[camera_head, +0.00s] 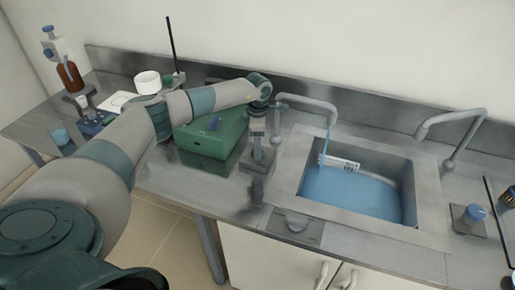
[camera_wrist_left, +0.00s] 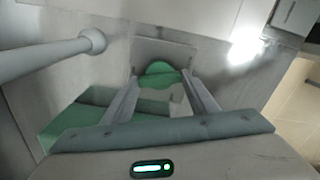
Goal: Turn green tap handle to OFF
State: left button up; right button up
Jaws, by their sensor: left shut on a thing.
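In the left wrist view the green tap handle (camera_wrist_left: 160,70) shows as a rounded green end between the two fingers of my left gripper (camera_wrist_left: 163,80). The fingers are shut on it. In the head view my left gripper (camera_head: 258,150) points down just left of the sink, beside the left tap (camera_head: 308,102), and the handle cannot be made out there. A thin blue stream (camera_head: 325,145) falls from this tap's spout into the sink (camera_head: 290,185), which holds blue water. My right gripper is not in view.
A green box (camera_head: 205,138) stands close left of my gripper. A second grey tap (camera_head: 460,125) stands right of the sink. A white card (camera_head: 340,164) is in the sink. A brown bottle (camera_head: 69,75) and white cup (camera_head: 148,82) are at the back left.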

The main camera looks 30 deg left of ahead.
pick_arm(q)
jog(key=n+b, duration=0.1)
jog(key=n, duration=0.2)
jog(key=shift+n+b, duration=0.3)
jog(key=shift+b, duration=0.05)
jog(key=n+b, duration=0.1)
jog(key=n, duration=0.2)
jog(key=shift+n, duration=0.3)
jog(key=n+b, duration=0.1)
jog(key=n, duration=0.2)
jog(key=shift+n, duration=0.3)
jog(key=shift+w+r+n+b, duration=0.1)
jog(key=shift+n+b, duration=0.2)
jog(key=shift+n, duration=1.3)
jog(key=o, duration=1)
jog(key=shift+o, duration=0.2)
